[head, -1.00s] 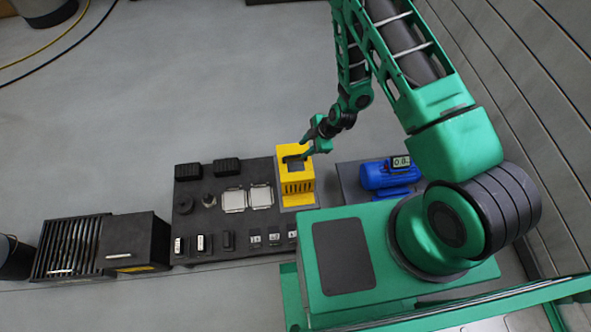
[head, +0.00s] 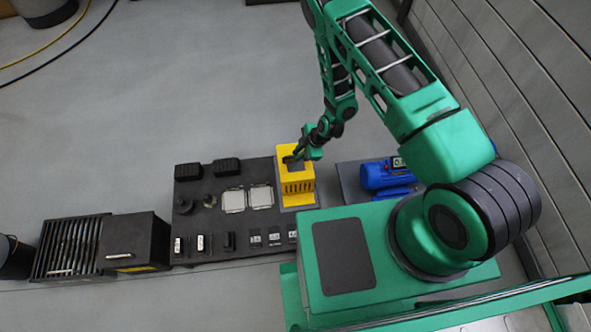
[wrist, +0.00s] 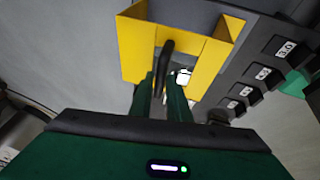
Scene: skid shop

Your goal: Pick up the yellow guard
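The yellow guard (head: 296,183) is a box-like cover with slots in its front, standing upright at the right end of the dark skid. It also shows in the wrist view (wrist: 210,66), with a dark bar handle (wrist: 166,60) rising from it. My gripper (head: 293,157) is right at the top of the guard. In the wrist view its two green fingers (wrist: 163,92) are apart, with a gap between them, and the handle runs in line with that gap. Whether a finger touches the handle is hidden.
A blue motor (head: 385,174) stands close to the right of the guard. A dark box (head: 133,240) and a slatted rack (head: 68,247) stand left.

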